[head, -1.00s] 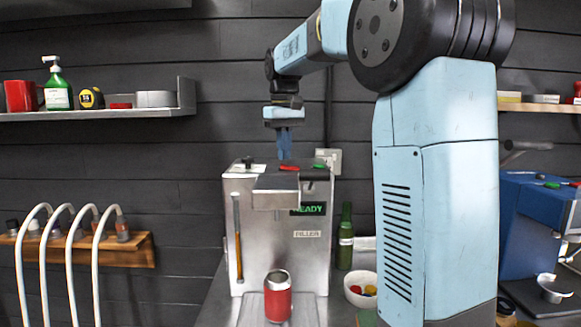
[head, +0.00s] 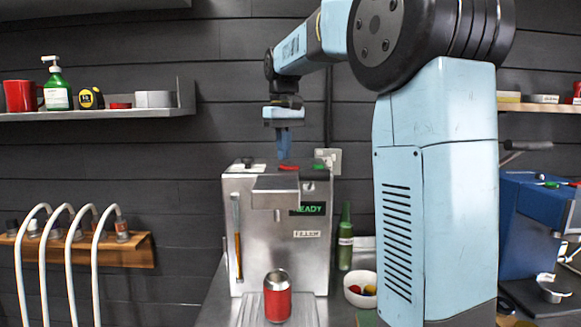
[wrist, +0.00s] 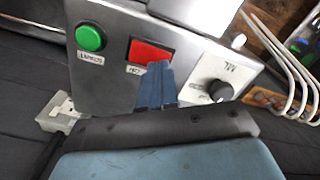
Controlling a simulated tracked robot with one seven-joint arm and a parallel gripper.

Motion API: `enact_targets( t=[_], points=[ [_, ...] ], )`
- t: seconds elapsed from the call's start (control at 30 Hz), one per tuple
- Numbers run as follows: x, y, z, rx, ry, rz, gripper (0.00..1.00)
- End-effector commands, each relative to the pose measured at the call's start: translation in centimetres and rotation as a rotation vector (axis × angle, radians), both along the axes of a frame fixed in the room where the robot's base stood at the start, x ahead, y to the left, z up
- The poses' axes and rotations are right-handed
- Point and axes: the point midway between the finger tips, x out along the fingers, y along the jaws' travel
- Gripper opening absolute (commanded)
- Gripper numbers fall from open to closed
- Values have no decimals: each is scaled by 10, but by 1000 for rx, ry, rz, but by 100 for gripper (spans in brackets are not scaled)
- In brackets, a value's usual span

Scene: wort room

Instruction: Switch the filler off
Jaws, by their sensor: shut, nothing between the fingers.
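The filler (head: 290,225) is a steel machine on the counter, with a lit green READY display (head: 308,209) and a FILLER label on its front. Its top panel carries a green round button (wrist: 90,37), a red rectangular switch (wrist: 151,52) and a black knob (wrist: 220,91). My gripper (head: 284,157) points down over the top panel with its fingers together and empty. In the wrist view the blue fingertips (wrist: 161,68) are at the lower right edge of the red switch. I cannot tell whether they touch it. Part of the switch label is hidden by the fingers.
A red can (head: 277,297) stands upright on the filler's tray. A green bottle (head: 345,238) and a white bowl (head: 360,289) stand to the right. A blue machine (head: 535,225) is further right. A wall socket (head: 328,160) is behind the filler.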

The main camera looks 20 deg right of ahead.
Motion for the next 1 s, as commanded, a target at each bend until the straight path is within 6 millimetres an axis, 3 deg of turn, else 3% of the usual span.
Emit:
enact_targets(
  t=[1.0],
  points=[
    [0,0,-12,0,0,1,0]
  ],
)
